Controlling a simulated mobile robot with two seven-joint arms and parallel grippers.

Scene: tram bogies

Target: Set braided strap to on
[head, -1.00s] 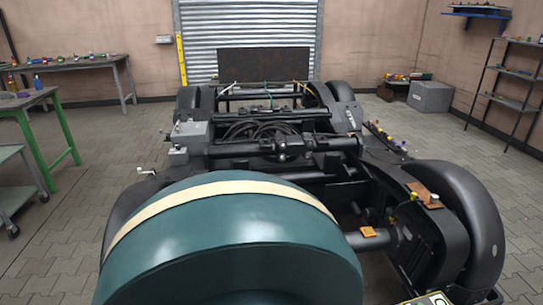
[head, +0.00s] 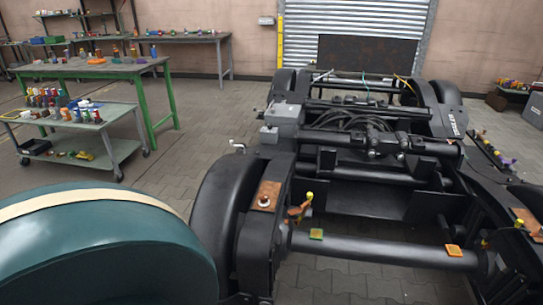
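No part that I can clearly make out as a braided strap shows in the head view. On the near end of the black bogie (head: 335,192), a small orange-brown piece (head: 298,212) with a yellow knob stands at the left end of the cross tube (head: 380,249). It is too small to tell what it is or how it is set. A rust-brown plate (head: 268,194) with a round stud lies on the left frame beam. Neither gripper is in view.
A grey cart (head: 95,128) with several small items and a green-legged bench (head: 120,71) stand at the left. Another bench (head: 195,39) stands by the back wall. Paved floor (head: 215,115) lies free between these and the bogie. A roller door (head: 365,18) is behind.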

